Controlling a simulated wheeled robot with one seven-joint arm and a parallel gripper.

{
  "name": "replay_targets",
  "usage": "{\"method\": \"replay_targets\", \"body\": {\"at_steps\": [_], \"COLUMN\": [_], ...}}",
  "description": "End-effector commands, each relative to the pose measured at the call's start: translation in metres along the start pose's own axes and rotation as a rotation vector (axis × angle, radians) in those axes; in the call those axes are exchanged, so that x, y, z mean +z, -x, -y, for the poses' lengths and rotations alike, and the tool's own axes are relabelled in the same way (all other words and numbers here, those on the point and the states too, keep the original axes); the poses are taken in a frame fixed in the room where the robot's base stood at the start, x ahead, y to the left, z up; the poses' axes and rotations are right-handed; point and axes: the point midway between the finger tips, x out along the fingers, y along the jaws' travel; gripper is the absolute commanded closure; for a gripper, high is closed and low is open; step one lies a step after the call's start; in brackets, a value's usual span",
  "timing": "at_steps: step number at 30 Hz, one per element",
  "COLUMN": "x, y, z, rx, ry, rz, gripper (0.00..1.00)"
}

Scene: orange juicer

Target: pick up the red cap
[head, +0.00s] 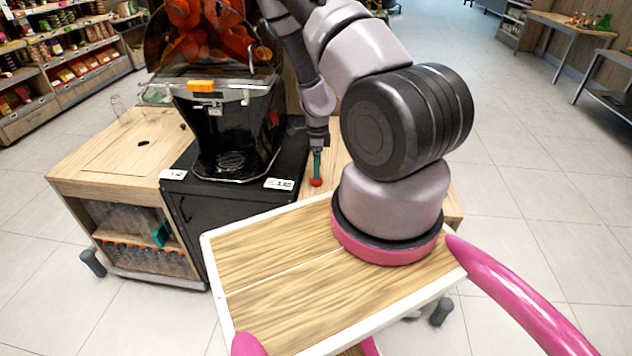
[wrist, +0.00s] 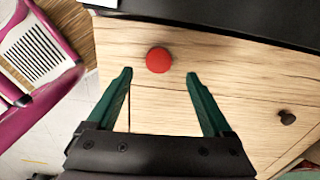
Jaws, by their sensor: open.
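The red cap (wrist: 158,59) is a small round disc on the light wooden surface, in the upper middle of the wrist view. In the head view the red cap (head: 316,183) shows at the tip of my gripper (head: 316,170), right of the black juicer stand. My gripper, in the wrist view (wrist: 159,75), is open with its two green fingers apart. The cap lies between the finger lines, a little beyond the fingertips. Nothing is between the fingers themselves, and I see no contact with the cap.
The black juicer stand (head: 235,215) with the orange juicer (head: 225,110) is left of my gripper. Its dark edge (wrist: 230,25) runs along the top of the wrist view. A dark knob (wrist: 287,117) sits on the wood at right. Bare wood surrounds the cap.

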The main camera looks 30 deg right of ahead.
Motion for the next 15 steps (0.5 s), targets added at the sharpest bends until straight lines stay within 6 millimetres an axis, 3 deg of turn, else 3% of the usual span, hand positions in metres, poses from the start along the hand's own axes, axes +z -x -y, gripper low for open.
{"method": "replay_targets", "body": {"at_steps": [7,15], "x": [0.000,0.001], "y": [-0.038,-0.046], "z": [-0.003,-0.002], "rx": [0.003,0.001], "ry": [-0.001,0.000], "rz": [-0.001,0.001], "gripper": [0.15,0.15]}}
